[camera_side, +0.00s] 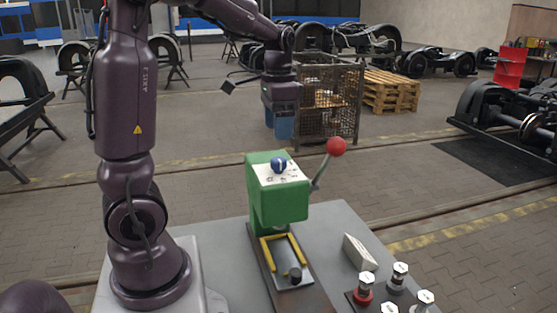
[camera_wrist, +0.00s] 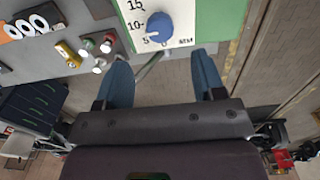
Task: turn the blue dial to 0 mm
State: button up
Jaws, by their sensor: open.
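The blue dial (camera_wrist: 160,28) sits on a white scale plate with the printed numbers 15, 10 and 5 along its left side in the wrist view. Its pointer is too small to read surely. In the side view the dial (camera_side: 279,164) is on top of the green machine (camera_side: 277,205). My gripper (camera_wrist: 160,58) is open and empty, its two blue fingers apart. The dial appears just beyond the fingertips in the wrist view. In the side view my gripper (camera_side: 282,109) hangs above the dial, clear of it.
A lever with a red ball (camera_side: 336,147) rises right of the dial. A yellow-edged slide (camera_side: 284,255) is at the machine's front. A pale block (camera_side: 360,252) and several knobbed pieces (camera_side: 399,275) stand at the table's right. The air around the dial is clear.

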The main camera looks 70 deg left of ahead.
aim_at(279, 159)
notch_tip(279, 159, down, 8)
jog(key=shift+f, duration=0.2)
jog(key=c, duration=0.9)
